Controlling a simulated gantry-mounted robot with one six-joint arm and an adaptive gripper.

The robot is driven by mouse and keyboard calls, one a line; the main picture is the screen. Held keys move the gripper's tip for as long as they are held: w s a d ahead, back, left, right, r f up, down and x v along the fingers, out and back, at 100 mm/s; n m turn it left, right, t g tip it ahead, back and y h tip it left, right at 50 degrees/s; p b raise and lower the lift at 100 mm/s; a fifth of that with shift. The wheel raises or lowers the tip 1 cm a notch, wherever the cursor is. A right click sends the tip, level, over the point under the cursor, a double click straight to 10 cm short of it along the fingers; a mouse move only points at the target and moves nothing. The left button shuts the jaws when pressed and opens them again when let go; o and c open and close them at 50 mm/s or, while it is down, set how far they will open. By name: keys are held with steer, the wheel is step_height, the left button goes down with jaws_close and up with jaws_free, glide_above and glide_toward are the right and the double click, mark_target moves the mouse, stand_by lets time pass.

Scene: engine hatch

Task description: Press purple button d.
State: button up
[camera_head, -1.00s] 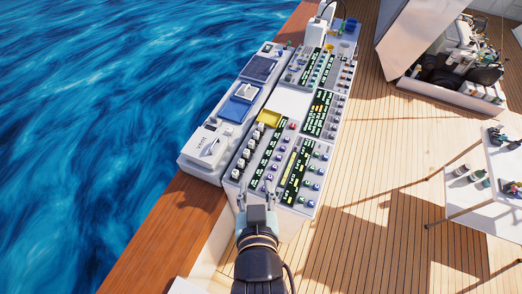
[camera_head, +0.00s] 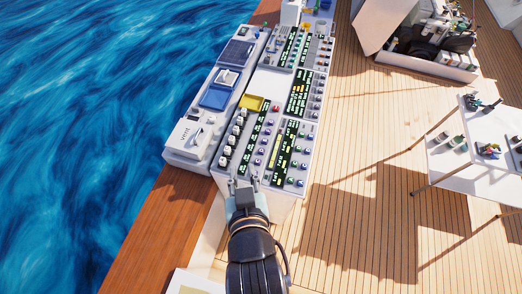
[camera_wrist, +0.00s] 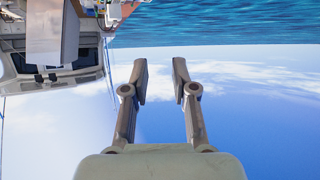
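The control panel (camera_head: 268,84) is a long light-grey console beside the water, with rows of small buttons, knobs and dark label strips. Small purple buttons (camera_head: 251,150) show in its near section; their labels are too small to read, so I cannot tell which is d. My gripper (camera_head: 243,183) is at the near edge of the panel, in front of the button rows and overlapping the panel's lower edge in the picture. Whether it touches the panel cannot be told. In the wrist view my gripper (camera_wrist: 160,76) is open and empty, with only sky and water beyond its fingers.
A white table (camera_head: 475,160) with small items stands at the right. An open engine hatch (camera_head: 436,45) is at the back right. Wooden deck (camera_head: 365,205) lies clear between.

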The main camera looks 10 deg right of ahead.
jaws_close()
stand_by(1.0)
